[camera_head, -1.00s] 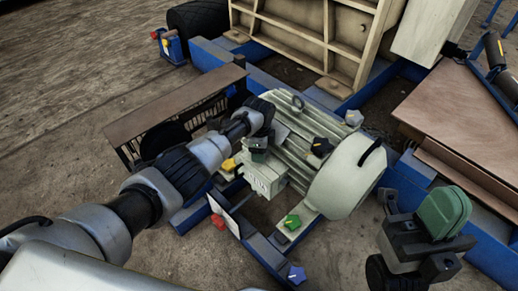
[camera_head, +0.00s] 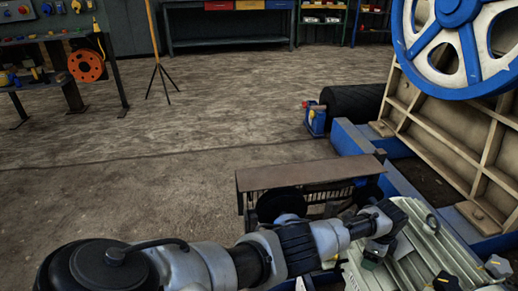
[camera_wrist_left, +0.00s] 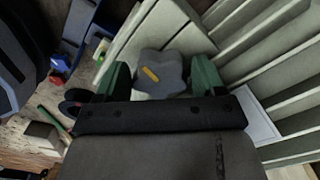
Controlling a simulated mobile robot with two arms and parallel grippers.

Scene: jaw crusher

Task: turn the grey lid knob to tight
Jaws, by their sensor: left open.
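The grey lid knob (camera_wrist_left: 160,72), with an orange-yellow pointer mark, shows in the left wrist view just beyond my left gripper (camera_wrist_left: 161,78). The gripper's green-padded fingers stand open, one on each side of the knob. I cannot tell whether either pad touches it. In the head view my left gripper (camera_head: 371,262) reaches down beside the pale ribbed motor (camera_head: 410,255), and the knob between its fingers is hidden there. The tight mark cannot be made out. My right gripper is out of view.
A second grey knob (camera_head: 497,267) and a black knob (camera_head: 446,282) sit on the motor. A brown-topped guard (camera_head: 305,174) stands behind my left arm. The blue frame (camera_head: 355,146) and cream crusher body (camera_head: 440,125) rise to the right. Open floor lies to the left.

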